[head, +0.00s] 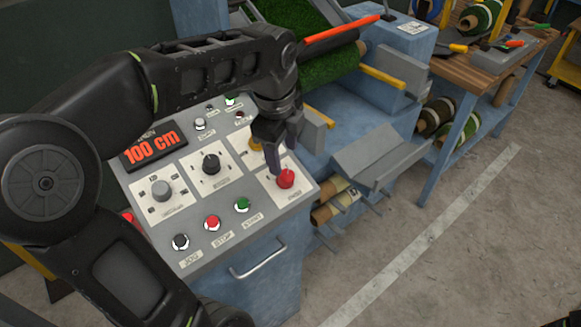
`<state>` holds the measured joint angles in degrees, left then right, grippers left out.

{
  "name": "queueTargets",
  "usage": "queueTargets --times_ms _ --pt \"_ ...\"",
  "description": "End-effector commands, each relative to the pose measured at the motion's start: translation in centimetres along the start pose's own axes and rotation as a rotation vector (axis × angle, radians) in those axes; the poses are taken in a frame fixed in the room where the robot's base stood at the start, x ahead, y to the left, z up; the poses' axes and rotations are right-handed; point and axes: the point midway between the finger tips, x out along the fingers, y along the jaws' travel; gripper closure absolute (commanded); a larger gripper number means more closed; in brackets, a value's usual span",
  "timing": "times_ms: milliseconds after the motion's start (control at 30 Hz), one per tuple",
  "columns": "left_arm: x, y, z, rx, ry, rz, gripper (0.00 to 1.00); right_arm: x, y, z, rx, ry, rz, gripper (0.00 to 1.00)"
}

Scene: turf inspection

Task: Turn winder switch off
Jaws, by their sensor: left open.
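The control panel (228,213) slopes on top of a blue cabinet in the head view. It carries a grey rotary knob (161,190), a black rotary knob (211,164) and a red knob (285,178) at its right side. A yellow part (256,144) shows partly behind my gripper. The small labels are too blurred to tell which control is the winder switch. My left gripper (283,152) is open and points down just above the red knob, with nothing held. I cannot tell whether a fingertip touches the knob.
A display (152,146) reads "100 cm". Black, red and green buttons (212,223) line the panel's front edge, above a metal handle (258,260). A green turf roll (330,63) and a grey metal tray (380,155) stand beyond. A workbench (470,75) is at upper right; the floor at right is clear.

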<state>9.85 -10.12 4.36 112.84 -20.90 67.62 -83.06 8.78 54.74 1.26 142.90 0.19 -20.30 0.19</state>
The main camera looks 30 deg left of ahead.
Motion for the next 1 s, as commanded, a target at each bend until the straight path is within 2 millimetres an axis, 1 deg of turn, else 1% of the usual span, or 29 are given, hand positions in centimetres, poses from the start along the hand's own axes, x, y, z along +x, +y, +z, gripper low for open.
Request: queueTargets --times_ms 167,267,367,600,700,833,1000 --pt "0.1 0.0 0.0 -0.001 0.000 0.000 0.45 0.0 0.0 0.0 0.000 0.000 0.000 1.00" --pt "0.7 0.0 0.0 -0.001 0.000 0.001 0.45 -0.1 0.0 0.0 0.000 0.000 0.000 1.00" --pt "1.7 0.0 0.0 -0.001 0.000 0.003 0.45 -0.1 -0.1 0.0 0.000 0.000 0.000 1.00" --pt "5.5 0.1 -0.1 -0.001 0.001 0.005 0.45 -0.4 -0.1 0.0 0.001 -0.001 0.001 1.00" --pt "6.8 0.0 0.0 -0.001 0.000 0.003 0.45 -0.5 -0.1 0.0 0.001 -0.001 0.002 1.00" --pt "7.7 0.0 0.0 -0.001 0.001 0.001 0.45 -0.5 -0.1 0.0 0.001 -0.001 0.002 1.00" --pt "7.9 0.0 0.0 -0.001 0.001 0.000 0.45 -0.5 -0.1 0.0 0.002 -0.001 0.002 1.00"
